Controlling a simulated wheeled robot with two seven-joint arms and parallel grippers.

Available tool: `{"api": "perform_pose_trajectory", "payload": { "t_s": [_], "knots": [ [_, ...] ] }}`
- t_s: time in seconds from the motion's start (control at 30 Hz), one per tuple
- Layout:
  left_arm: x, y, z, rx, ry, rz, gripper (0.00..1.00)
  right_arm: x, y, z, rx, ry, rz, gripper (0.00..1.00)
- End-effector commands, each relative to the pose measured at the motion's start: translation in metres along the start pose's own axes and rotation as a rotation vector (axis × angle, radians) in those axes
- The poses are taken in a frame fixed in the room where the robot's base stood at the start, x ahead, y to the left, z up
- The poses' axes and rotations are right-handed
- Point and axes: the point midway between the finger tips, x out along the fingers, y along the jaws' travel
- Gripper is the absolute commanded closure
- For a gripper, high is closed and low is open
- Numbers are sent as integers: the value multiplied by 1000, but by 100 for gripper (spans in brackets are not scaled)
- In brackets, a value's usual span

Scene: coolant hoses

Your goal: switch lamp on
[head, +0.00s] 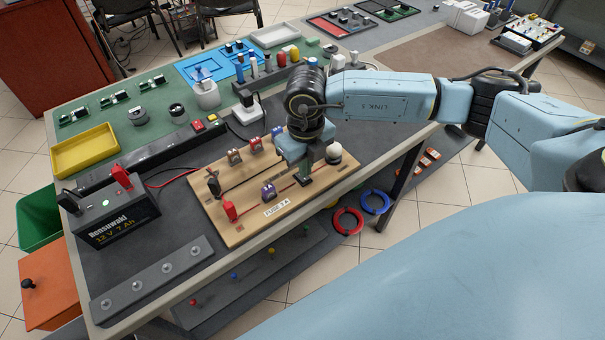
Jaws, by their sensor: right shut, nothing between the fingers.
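A wooden circuit board (240,222) lies on the bench and carries a purple part (268,192), a red clip (229,210), a black clip (214,185) and a label reading "FUSE 3 A" (277,207). A pale round dome (334,153), which looks like the lamp, sits at the board's right end; I cannot tell if it is lit. My right gripper (304,178) points down over the board's right part, just left of the dome. Its fingers are shut and empty, close to a small dark part, possibly the switch, mostly hidden. I cannot tell whether they touch. My left gripper is out of view.
A black 12 V battery (112,218) with a green light and red and black clamps stands left of the board. A grey strip with round studs (152,278) lies in front. A yellow tray (85,151) and a black power strip (150,152) are behind.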

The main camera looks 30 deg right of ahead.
Motion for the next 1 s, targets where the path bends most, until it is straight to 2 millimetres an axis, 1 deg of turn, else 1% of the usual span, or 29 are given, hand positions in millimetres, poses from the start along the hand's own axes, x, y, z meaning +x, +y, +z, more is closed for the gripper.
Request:
{"api": "perform_pose_trajectory", "payload": {
  "t_s": [0.57, 1.0],
  "knots": [
    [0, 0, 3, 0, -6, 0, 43, 0, 0, 0, 0, 0, 0, 100],
    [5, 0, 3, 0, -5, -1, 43, 7, 0, 0, 0, 0, 0, 100]
  ]
}}
